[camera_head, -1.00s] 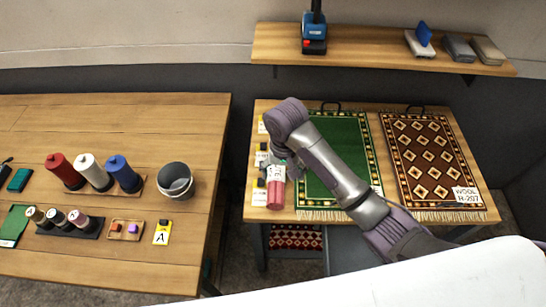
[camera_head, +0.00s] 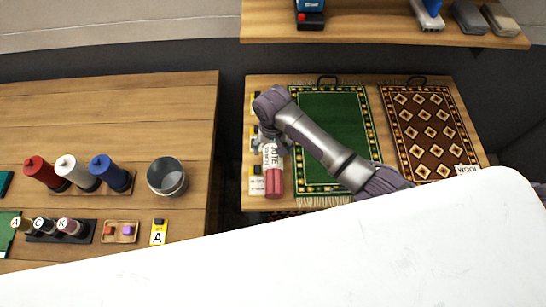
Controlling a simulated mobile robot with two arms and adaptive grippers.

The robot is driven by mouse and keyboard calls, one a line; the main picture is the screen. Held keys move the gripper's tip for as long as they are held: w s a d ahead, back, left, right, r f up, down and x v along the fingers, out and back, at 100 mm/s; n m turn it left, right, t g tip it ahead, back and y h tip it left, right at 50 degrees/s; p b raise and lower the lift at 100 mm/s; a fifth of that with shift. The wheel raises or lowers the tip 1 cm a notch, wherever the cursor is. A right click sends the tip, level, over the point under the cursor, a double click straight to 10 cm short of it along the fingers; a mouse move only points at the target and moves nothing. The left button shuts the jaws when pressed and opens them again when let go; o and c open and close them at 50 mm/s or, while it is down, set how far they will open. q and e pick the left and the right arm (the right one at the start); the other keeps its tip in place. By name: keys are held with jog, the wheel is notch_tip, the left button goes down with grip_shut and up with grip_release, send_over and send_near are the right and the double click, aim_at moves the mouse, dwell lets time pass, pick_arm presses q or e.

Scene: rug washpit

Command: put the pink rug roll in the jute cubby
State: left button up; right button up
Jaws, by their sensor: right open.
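The pink rug roll (camera_head: 273,184) lies near the left edge of the right-hand table, its pink end toward me. A white label with dark letters, partly readable as "TE", wraps its upper part. My right gripper (camera_head: 270,142) is open at the far end of the roll; the arm link partly hides the fingers, and I cannot tell whether they touch it. My left gripper is not in view. I cannot make out a jute cubby; the space under the table is mostly hidden.
Yellow-and-white cards (camera_head: 256,181) line the table's left edge. A green rug (camera_head: 335,110) and a brown patterned rug (camera_head: 425,125) lie to the right. A gap separates this table from the left table (camera_head: 120,110), which holds spools and a grey bucket (camera_head: 167,178). A shelf (camera_head: 370,32) hangs above.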

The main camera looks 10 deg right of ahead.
aim_at(273, 156)
notch_tip(273, 156, down, 4)
jog(key=shift+s+d+f+p, duration=0.1)
jog(key=shift+p, duration=0.4)
jog(key=shift+f, duration=0.5)
jog(key=c, duration=1.5)
jog(key=shift+r, duration=0.1)
jog(key=shift+c, duration=0.2)
